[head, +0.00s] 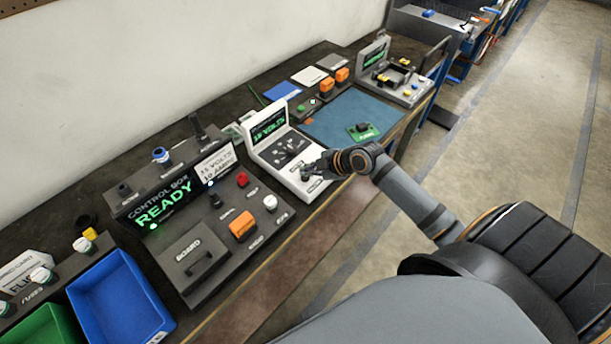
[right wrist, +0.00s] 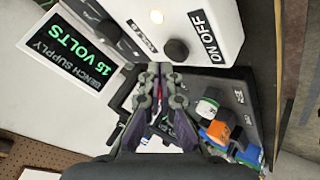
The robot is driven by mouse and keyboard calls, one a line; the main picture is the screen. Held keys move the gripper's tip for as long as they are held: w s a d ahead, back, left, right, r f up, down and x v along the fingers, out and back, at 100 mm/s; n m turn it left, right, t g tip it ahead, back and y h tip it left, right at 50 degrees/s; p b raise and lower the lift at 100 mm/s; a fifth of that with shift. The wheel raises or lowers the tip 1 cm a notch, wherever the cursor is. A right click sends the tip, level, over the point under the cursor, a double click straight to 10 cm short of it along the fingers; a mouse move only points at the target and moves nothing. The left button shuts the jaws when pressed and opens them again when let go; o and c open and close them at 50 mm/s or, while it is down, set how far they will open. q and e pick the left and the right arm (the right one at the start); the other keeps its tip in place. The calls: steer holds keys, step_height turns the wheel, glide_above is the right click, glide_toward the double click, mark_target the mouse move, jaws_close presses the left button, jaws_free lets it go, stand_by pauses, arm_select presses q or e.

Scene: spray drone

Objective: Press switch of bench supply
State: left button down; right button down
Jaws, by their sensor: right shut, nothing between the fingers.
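The bench supply (head: 268,124) is a white unit with a green "15 VOLTS" display and a sloping front panel, standing near the bench's front edge in the head view. In the right wrist view its display (right wrist: 68,45) lies at the upper left. A dark round switch (right wrist: 176,50) sits beside the "ON OFF" label on the white panel. My right gripper (head: 306,174) is shut and empty over the lower front of the supply. In the right wrist view its fingertips (right wrist: 160,68) appear just below the switch; contact cannot be told. My left gripper is not in view.
The control box (head: 165,205), reading "READY", stands left of the supply. A blue mat (head: 345,112) with a green board (head: 362,131) lies to the right. A blue bin (head: 118,298) is at the lower left. The floor beyond the bench's front edge is open.

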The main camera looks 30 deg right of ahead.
mark_target(308, 178)
steer(key=shift+f, duration=0.1)
stand_by(0.3)
steer(key=shift+f+b, duration=0.35)
steer(key=shift+b, duration=0.1)
steer(key=shift+f, duration=0.2)
stand_by(0.4)
steer(key=shift+r+p, duration=0.3)
steer(key=shift+r, duration=0.35)
step_height(308, 178, up, 6)
steer(key=p, duration=0.4)
steer(key=shift+p, duration=0.4)
